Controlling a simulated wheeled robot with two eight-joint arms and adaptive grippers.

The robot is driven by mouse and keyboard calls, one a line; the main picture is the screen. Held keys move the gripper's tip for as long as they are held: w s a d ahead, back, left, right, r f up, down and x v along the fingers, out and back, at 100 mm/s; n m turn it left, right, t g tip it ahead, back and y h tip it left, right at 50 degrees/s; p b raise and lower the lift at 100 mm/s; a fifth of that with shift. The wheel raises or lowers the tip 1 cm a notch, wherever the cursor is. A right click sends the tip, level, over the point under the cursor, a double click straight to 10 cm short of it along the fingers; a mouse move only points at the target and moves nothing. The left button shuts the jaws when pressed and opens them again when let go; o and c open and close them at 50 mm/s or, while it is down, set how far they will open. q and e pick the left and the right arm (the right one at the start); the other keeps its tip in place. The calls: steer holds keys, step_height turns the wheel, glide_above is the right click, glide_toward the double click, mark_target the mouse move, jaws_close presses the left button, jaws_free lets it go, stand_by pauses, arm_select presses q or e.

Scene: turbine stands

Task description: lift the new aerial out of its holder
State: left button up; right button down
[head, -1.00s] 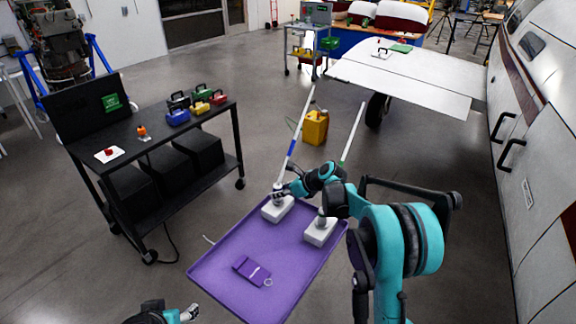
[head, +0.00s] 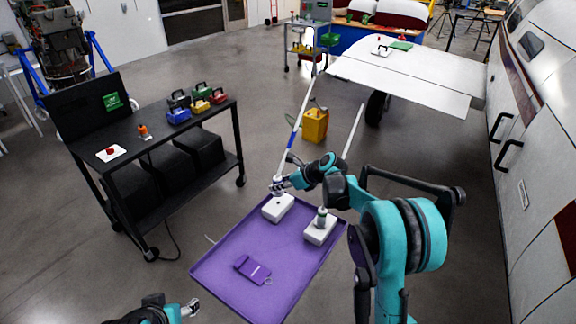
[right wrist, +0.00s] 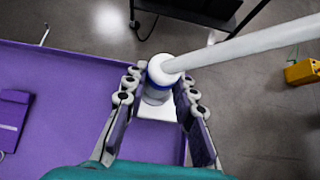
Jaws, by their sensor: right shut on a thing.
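A white aerial with a blue band (head: 290,141) stands tilted above the left white holder (head: 278,209) on the purple tray (head: 232,283). My right gripper (head: 278,185) is shut around its lower end, just above the holder. In the right wrist view the aerial's white collar and blue ring (right wrist: 160,78) sit between my fingers (right wrist: 158,88), with the white holder (right wrist: 158,111) below. I cannot tell whether its foot is clear of the holder. A second aerial (head: 353,132) stands in the right holder (head: 321,230), partly behind my arm. My left gripper (head: 191,308) is low at the left, its jaws unclear.
A purple case (head: 252,269) lies on the tray. A black cart (head: 150,140) with small coloured boxes stands left. The white wing (head: 410,80) and aircraft side (head: 535,150) are at the right.

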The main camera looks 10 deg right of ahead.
steer(key=s+d, duration=0.5)
steer(key=shift+s+d, duration=0.35)
stand_by(0.5)
